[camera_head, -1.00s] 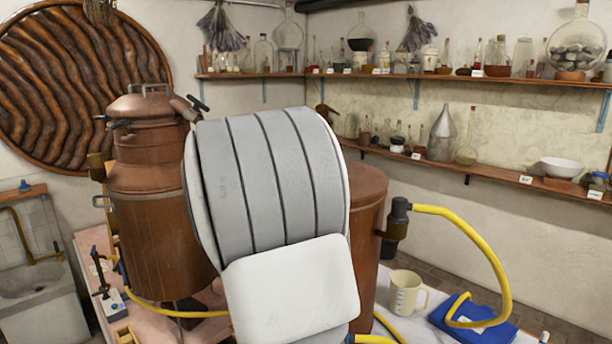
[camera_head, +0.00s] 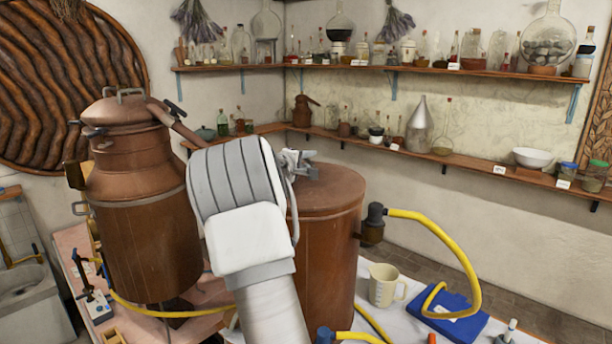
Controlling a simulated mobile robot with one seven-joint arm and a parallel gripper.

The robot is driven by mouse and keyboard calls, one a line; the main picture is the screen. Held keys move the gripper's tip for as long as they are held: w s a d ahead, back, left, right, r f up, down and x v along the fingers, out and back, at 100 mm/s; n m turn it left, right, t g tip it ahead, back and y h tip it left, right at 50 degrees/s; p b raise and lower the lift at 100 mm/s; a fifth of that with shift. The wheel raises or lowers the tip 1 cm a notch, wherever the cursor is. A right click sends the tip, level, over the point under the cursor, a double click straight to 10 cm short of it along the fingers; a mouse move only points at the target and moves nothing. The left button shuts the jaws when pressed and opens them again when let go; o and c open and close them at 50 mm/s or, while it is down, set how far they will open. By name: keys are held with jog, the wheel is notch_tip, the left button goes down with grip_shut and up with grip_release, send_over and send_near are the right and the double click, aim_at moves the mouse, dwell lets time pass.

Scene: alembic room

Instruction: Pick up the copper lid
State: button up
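The copper lid (camera_head: 122,110) is a dome with a loop handle on top and a spout-like pipe running off to the right. It sits on the tall copper pot (camera_head: 145,215) at the left. Part of my gripper (camera_head: 300,163) shows as small grey metal pieces just right of my arm. It appears over the top of the copper drum (camera_head: 330,235), to the right of the lid and apart from it. My arm hides the rest of the gripper, and I cannot tell whether its fingers are open.
A yellow hose (camera_head: 450,240) loops from the drum's right side. Shelves (camera_head: 480,78) of glassware line the back walls. A stone sink (camera_head: 30,300) stands at the left.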

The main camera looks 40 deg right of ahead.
jog(key=shift+x, duration=0.85)
grip_shut()
jog(key=shift+r, duration=0.1)
dwell(0.6)
jog(key=shift+r, duration=0.1)
